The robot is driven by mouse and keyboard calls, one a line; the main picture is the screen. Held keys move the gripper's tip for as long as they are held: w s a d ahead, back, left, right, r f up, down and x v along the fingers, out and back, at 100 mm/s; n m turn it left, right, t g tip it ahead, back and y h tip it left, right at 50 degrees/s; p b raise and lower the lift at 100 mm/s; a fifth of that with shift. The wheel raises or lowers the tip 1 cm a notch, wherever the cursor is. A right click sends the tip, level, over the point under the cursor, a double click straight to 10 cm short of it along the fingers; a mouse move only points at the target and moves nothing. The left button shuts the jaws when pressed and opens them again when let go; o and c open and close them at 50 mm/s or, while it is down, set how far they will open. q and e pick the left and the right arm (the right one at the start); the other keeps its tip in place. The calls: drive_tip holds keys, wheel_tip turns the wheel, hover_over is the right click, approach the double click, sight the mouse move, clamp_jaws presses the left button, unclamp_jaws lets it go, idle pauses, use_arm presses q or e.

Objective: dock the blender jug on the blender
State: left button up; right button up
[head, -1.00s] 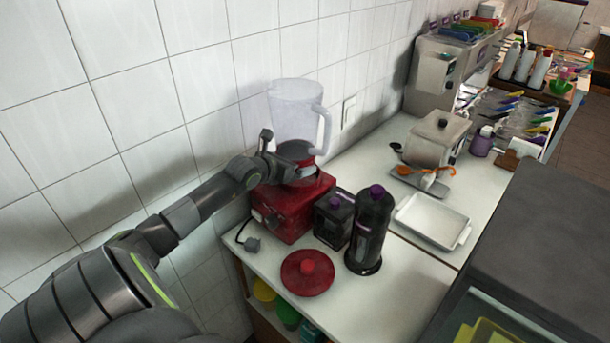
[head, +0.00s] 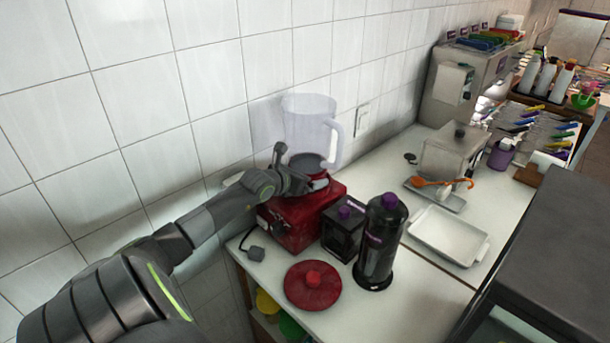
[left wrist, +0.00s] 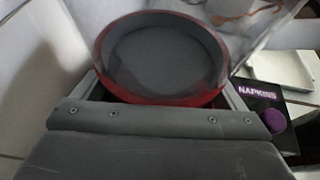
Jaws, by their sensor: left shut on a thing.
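The clear blender jug (head: 308,125) stands upright over the red blender base (head: 305,217), its handle to the right. My left gripper (head: 297,178) is shut on the jug near its bottom, just above the base. I cannot tell whether the jug is seated or slightly above the base. In the left wrist view the jug's round grey bottom with a red rim (left wrist: 160,60) fills the middle, beyond my gripper body. My right gripper is not in view.
A red lid (head: 313,285), a black napkin box (head: 343,228) and a dark bottle (head: 380,240) stand close to the base. A white tray (head: 447,236) and a steel pot (head: 452,155) are to the right. The tiled wall is close behind.

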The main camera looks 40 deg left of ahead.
use_arm(q)
drive_tip(key=shift+f, duration=0.25)
drive_tip(key=shift+s, duration=0.1)
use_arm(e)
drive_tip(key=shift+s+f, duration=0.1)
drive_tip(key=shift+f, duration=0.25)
use_arm(q)
drive_tip(key=shift+f, duration=0.2)
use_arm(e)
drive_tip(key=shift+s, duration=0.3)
use_arm(q)
drive_tip(key=shift+s+f, duration=0.1)
drive_tip(key=shift+s, duration=0.05)
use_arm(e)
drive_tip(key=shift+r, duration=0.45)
use_arm(q)
drive_tip(key=shift+f, duration=0.1)
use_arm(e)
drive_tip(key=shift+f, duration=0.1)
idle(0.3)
use_arm(q)
drive_tip(key=shift+d+r+p, duration=0.1)
drive_tip(key=shift+r+p, duration=0.1)
drive_tip(key=shift+p, duration=0.15)
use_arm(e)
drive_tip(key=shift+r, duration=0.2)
